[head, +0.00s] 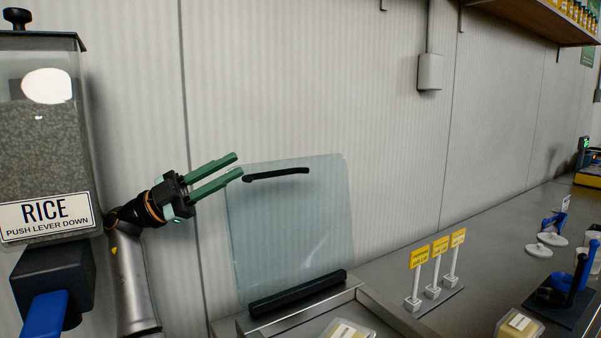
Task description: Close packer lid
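The packer lid (292,228) is a clear, bluish pane that stands raised, nearly upright, against the wall side. A dark handle (278,174) runs across its upper part, and a black bar (298,293) lies along its lower edge on the grey packer body (357,295). My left gripper (240,164) is at the lid's upper left corner, with its two green fingers apart and pointing right, toward the handle's left end. I see nothing between the fingers. I cannot tell whether a fingertip touches the lid or handle. My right gripper is not in view.
A rice dispenser (40,110) with a blue lever (45,315) stands at the left, close to my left arm. Small yellow signs (440,246) stand on the counter right of the packer. Packed blocks (519,322) and a blue device (570,285) are farther right.

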